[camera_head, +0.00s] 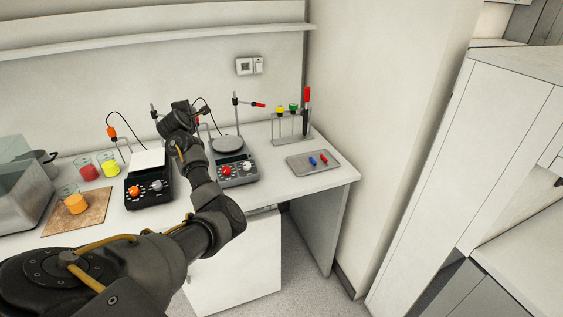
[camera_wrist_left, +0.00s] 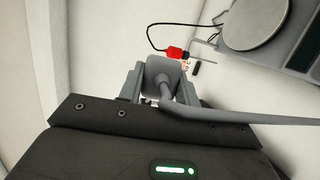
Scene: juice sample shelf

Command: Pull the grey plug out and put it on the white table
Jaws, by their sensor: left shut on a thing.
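The grey plug (camera_wrist_left: 163,72) is in the wrist view, between the fingers of my left gripper (camera_wrist_left: 160,86), which is shut on it. Its grey cable (camera_wrist_left: 230,117) runs off to the right. In the head view my left gripper (camera_head: 180,116) is over the back of the white table (camera_head: 290,195), and my arm hides the plug. The wall socket (camera_head: 248,65) is up to the right, apart from the gripper. I cannot tell whether the plug touches anything. My right gripper is not in view.
A hotplate (camera_head: 233,165) and a black device (camera_head: 148,186) stand near my arm. A tube rack (camera_head: 291,124) and grey tray (camera_head: 313,164) are at the right. Beakers and a glass tank (camera_head: 22,175) are at the left. A red-ended probe (camera_wrist_left: 172,53) lies beyond the plug.

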